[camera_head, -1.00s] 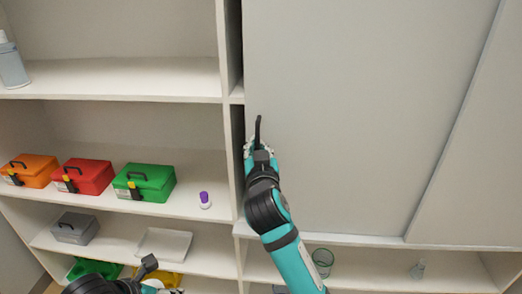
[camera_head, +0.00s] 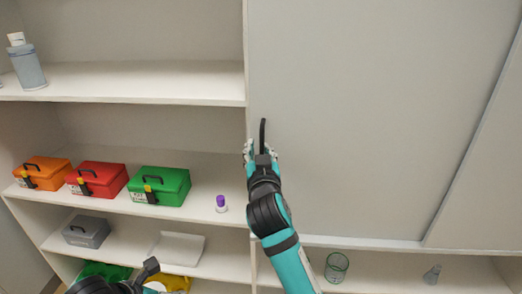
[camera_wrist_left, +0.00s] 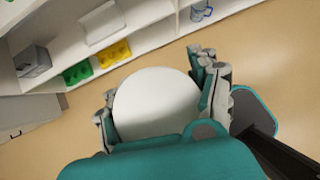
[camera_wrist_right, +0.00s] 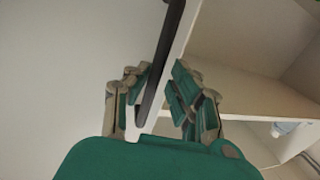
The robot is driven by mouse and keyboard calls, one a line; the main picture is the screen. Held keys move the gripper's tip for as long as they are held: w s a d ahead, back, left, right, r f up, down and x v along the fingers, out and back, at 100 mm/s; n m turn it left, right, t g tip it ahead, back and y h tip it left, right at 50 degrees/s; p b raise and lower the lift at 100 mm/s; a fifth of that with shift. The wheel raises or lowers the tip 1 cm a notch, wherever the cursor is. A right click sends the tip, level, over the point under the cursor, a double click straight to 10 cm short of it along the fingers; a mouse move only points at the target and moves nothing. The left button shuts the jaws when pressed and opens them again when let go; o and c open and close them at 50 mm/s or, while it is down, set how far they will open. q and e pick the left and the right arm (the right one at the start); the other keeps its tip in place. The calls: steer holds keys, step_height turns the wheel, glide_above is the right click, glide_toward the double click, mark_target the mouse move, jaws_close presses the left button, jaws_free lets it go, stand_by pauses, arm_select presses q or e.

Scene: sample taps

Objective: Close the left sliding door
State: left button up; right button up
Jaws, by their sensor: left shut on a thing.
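The left sliding door (camera_head: 370,120) is a large pale grey panel. Its left edge covers the front of the upright beside the open shelves. A black vertical handle (camera_head: 263,133) stands near that edge. My right gripper (camera_head: 258,152) is at the handle's lower part. In the right wrist view its fingers (camera_wrist_right: 158,95) are apart, on either side of the handle and door edge; contact is unclear. My left gripper (camera_wrist_left: 160,95) is shut on a round white object (camera_wrist_left: 157,103), low at the head view's bottom left, where it is mostly hidden.
Open shelves at left hold orange (camera_head: 43,173), red (camera_head: 97,180) and green (camera_head: 160,186) boxes, a purple-capped bottle (camera_head: 221,204), a grey box (camera_head: 86,232) and a white tray (camera_head: 177,247). Another panel (camera_head: 490,190) is at right. Glassware (camera_head: 336,266) stands below the doors.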

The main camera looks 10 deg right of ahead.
steer(key=shift+o, duration=0.7)
steer(key=shift+r, duration=0.1)
steer(key=shift+d, duration=0.1)
steer(key=s, duration=0.7)
steer(key=shift+s+a, duration=0.2)
steer(key=shift+a, duration=0.2)
